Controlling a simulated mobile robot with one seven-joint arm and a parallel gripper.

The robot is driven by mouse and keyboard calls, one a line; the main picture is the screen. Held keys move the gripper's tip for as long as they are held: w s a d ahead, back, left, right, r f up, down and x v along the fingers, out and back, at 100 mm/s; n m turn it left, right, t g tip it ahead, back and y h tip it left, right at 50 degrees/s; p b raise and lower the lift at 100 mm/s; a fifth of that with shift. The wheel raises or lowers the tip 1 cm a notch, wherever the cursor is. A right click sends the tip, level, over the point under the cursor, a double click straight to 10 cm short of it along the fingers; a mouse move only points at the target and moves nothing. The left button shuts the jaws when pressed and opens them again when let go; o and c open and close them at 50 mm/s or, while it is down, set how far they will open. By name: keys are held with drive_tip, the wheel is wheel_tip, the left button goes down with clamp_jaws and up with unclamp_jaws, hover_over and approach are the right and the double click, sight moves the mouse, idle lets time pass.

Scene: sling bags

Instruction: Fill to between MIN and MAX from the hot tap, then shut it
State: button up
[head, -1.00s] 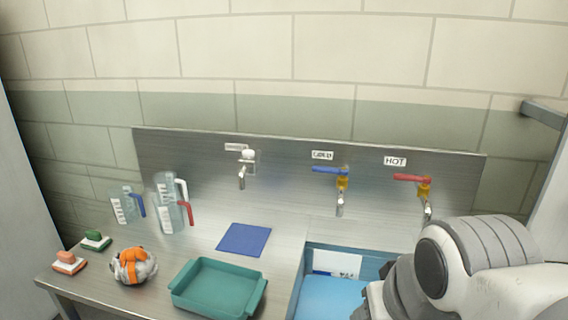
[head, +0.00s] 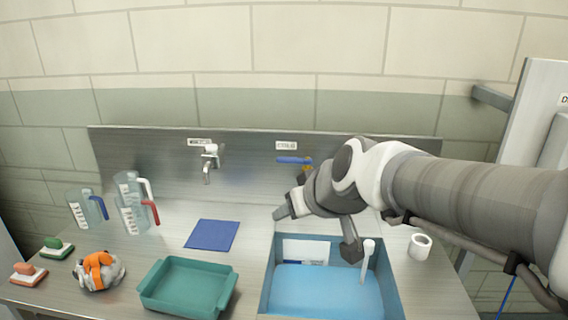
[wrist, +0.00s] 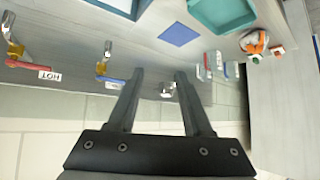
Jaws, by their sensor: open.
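Three clear jugs with scales stand at the left of the bench: one with a blue handle (head: 84,208), one with a white handle (head: 130,185) and one with a red handle (head: 136,214). I cannot read MIN or MAX marks. The hot tap (wrist: 14,48), with its red lever (wrist: 30,65) and HOT label (wrist: 50,76), shows at the left of the wrist view; my arm hides it in the head view. My gripper (wrist: 160,75) is open and empty, with nothing between its fingers. In the head view it is above the bench and sink, apart from the jugs.
The blue-lever tap (head: 295,161) and another tap (head: 209,160) are on the steel backsplash. The blue sink (head: 263,290) is below my arm. A teal tray (head: 160,305), blue mat (head: 212,235), orange-and-grey bundle (head: 99,271), two brushes and a white cup (head: 420,247) are on the bench.

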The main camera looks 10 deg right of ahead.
drive_tip(key=w+d+f+t+h, duration=0.1)
drive_tip(key=w+d+h, duration=0.2)
drive_tip(key=w, duration=0.5)
drive_tip(key=w+d+f+n+t+h, duration=0.1)
drive_tip(key=w+d+h, duration=0.15)
drive_tip(key=w, duration=0.45)
drive_tip(key=w+d+f+t+h, duration=0.2)
drive_tip(key=w+d+h, duration=0.1)
drive_tip(key=w, duration=0.5)
drive_tip(key=d+f+n+g+h+p, duration=0.15)
drive_tip(key=d+f+g+h, duration=0.3)
drive_tip(key=h, duration=0.55)
drive_tip(key=shift+n, duration=0.25)
drive_tip(key=x, duration=1.6)
drive_tip(key=shift+s+d+r, duration=0.1)
drive_tip(key=shift+d+r, duration=0.05)
drive_tip(key=shift+d, duration=0.35)
clamp_jaws()
